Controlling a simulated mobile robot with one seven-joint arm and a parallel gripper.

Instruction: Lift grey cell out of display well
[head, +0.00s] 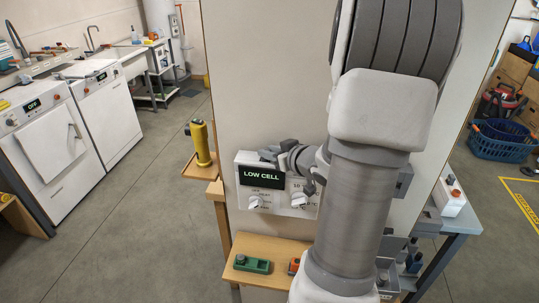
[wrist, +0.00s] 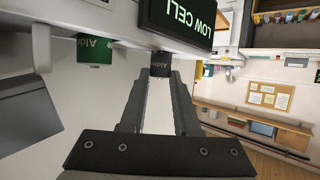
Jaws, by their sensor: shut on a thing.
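My gripper (head: 268,153) is at the top edge of the white wall unit (head: 247,201), above its display (head: 262,176), which reads LOW CELL. In the wrist view the picture is turned over, and the two fingers of my gripper (wrist: 162,78) close on the grey cell (wrist: 161,62) at their tips. The cell sticks out from the unit's edge beside the display (wrist: 185,18); I cannot tell how deep it sits in the well. In the head view the gripper and arm hide the cells.
A yellow cylinder (head: 200,143) stands on a small wooden shelf left of the unit. A wooden shelf (head: 262,248) below holds a green block (head: 252,264) and an orange item (head: 294,266). Floor at left is clear.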

